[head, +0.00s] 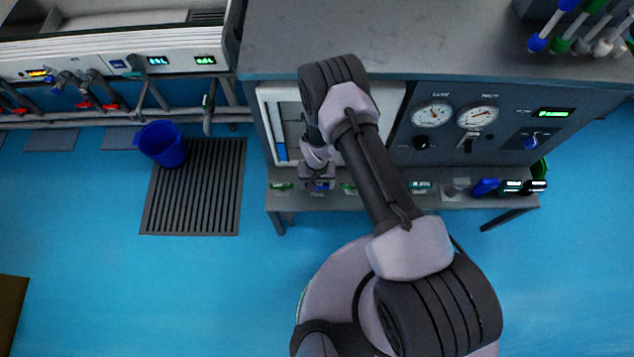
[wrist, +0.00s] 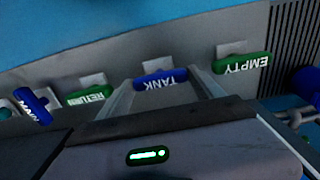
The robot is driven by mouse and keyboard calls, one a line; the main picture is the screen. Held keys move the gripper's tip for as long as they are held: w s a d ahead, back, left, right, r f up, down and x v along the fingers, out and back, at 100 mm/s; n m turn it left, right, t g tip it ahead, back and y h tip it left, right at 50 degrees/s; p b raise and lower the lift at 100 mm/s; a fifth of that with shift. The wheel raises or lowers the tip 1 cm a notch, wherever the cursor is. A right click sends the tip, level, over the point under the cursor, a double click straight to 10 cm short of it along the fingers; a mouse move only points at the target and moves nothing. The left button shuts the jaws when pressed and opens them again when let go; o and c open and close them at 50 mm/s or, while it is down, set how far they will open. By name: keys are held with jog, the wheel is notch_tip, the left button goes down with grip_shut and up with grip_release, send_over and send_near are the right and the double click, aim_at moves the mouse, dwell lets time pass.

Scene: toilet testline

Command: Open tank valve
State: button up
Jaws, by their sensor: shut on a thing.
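The tank valve has a blue handle lettered TANK (wrist: 160,78), upside down in the wrist view and lying nearly level across the picture. My gripper (wrist: 160,80) has one finger at each end of this handle and is shut on it. In the head view my gripper (head: 318,181) is at the low shelf below the white panel, and it hides most of the valve there.
A green EMPTY handle (wrist: 242,63) is right of the tank valve, a green RETURN handle (wrist: 90,96) left, and a tilted blue handle (wrist: 32,107) farther left. Gauges (head: 432,115) sit above the shelf (head: 455,200). A blue bucket (head: 162,144) stands on a floor grate (head: 193,200).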

jog(key=n, duration=0.3)
jog(key=shift+n, duration=2.4)
jog(key=o, duration=1.4)
jog(key=shift+c, duration=0.2)
